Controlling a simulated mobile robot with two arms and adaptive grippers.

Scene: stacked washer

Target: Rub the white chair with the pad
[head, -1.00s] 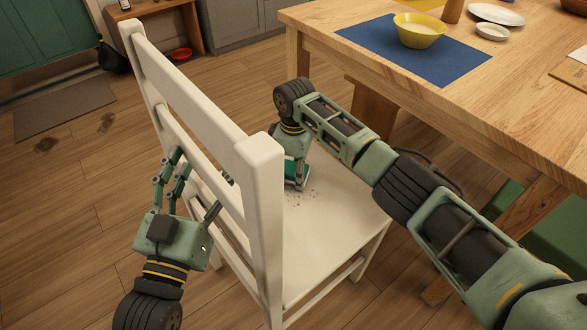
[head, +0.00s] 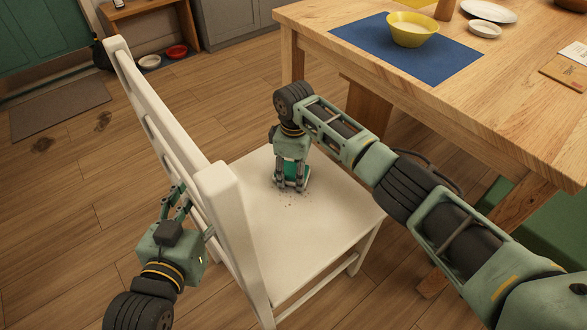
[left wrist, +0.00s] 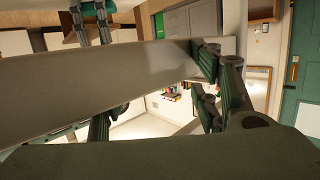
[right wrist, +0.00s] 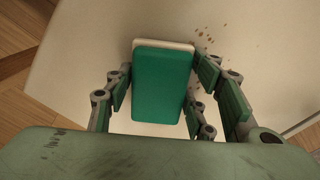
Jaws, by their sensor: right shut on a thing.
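The white chair (head: 275,235) stands beside the table, its slatted back toward my left arm. Specks of dirt (head: 292,203) lie on its seat, and they also show in the right wrist view (right wrist: 205,42). My right gripper (head: 291,186) is shut on the green pad (right wrist: 160,85), low over the seat; the pad is partly hidden in the head view (head: 291,168). Whether the pad touches the seat is unclear.
A wooden table (head: 420,95) stands right of the chair, with a yellow bowl (head: 412,30) on a blue mat (head: 350,40) and plates. Wooden floor (head: 70,200) is open on the left. A low shelf (head: 158,32) stands at the back.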

